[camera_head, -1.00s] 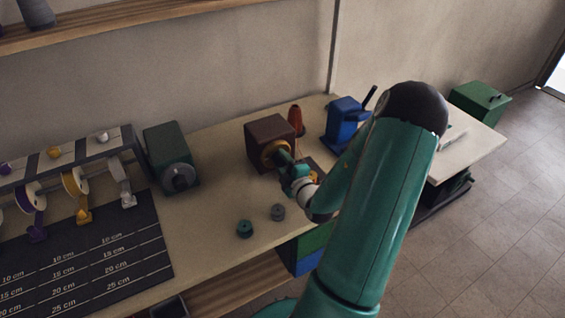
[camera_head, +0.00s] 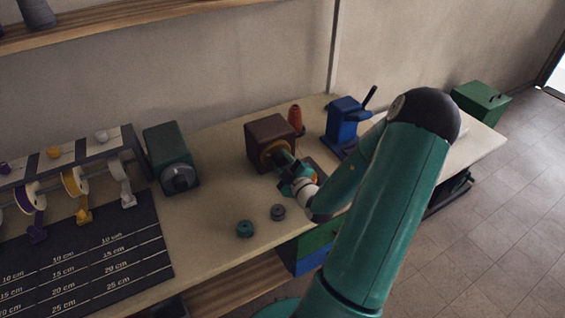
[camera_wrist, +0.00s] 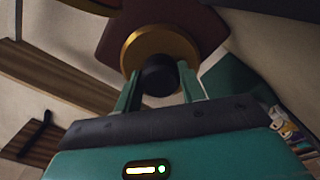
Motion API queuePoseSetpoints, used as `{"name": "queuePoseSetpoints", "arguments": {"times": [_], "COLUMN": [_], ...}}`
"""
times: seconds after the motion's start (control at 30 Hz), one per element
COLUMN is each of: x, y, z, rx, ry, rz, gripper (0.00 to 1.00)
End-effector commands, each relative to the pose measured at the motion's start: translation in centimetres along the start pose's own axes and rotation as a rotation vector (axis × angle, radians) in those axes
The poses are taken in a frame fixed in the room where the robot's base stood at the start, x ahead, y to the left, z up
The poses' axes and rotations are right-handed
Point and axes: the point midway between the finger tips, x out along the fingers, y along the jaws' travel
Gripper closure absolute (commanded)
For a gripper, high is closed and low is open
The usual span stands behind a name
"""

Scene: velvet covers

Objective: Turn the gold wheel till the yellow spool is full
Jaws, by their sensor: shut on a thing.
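The gold wheel (camera_head: 267,158) is on the front of a dark red-brown box (camera_head: 268,134) on the table. In the wrist view the gold wheel (camera_wrist: 160,45) is straight ahead, with a dark round knob (camera_wrist: 158,75) at its centre. My gripper (camera_head: 284,165) is at the wheel, and its fingers are shut on the knob, one on each side. A yellow reel (camera_head: 75,181) hangs in the rack at the left. A small orange-yellow patch shows beside my gripper, mostly hidden; I cannot tell whether it is a spool.
A green box with a grey wheel (camera_head: 178,177) stands left of the brown box. A red cone (camera_head: 295,117) and a blue crank device (camera_head: 345,121) stand behind and right. Two small discs (camera_head: 245,229) lie in front, near the dark measuring mat (camera_head: 100,255).

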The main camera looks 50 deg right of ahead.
Motion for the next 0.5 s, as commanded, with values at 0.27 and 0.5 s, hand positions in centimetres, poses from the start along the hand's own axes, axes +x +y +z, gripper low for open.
{"name": "queuePoseSetpoints", "arguments": {"times": [0.27,0.5], "x": [0.07,0.03], "y": [-0.05,-0.01], "z": [-0.13,-0.06], "rx": [-0.001,-0.002], "ry": [0.003,0.002], "rz": [-0.001,0.000], "gripper": [0.43,0.39]}}
